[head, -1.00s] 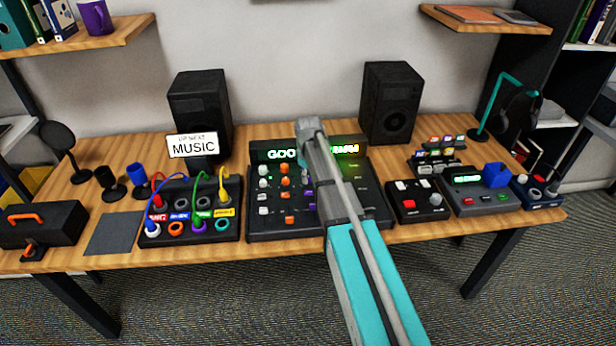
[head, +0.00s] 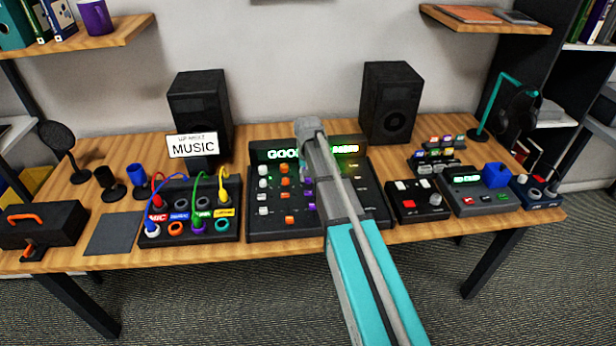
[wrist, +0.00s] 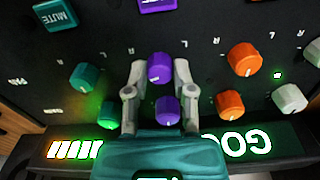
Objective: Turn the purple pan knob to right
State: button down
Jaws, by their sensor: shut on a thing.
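The purple pan knob (wrist: 160,63) is in the middle of the wrist view, in the row with small L and R marks. My gripper (wrist: 159,69) has one finger on each side of it and is shut on it. A small pale mark shows low on the knob's left side. A second purple knob (wrist: 167,110) sits just below it in that view, nearer my palm. In the head view, my arm covers part of the mixer (head: 262,222) and hides most of the gripper.
In the wrist view, a teal knob (wrist: 85,77) is left and an orange knob (wrist: 244,59) right of the held knob. A purple button (wrist: 157,4) is above. In the head view, a cable panel (head: 150,240) stands left of the mixer and a button box (head: 420,214) right.

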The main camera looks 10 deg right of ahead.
jog(key=shift+s+m, duration=0.1)
jog(key=shift+m, duration=1.5)
jog(key=shift+c, duration=2.3)
grip_release()
jog(key=shift+n, duration=0.3)
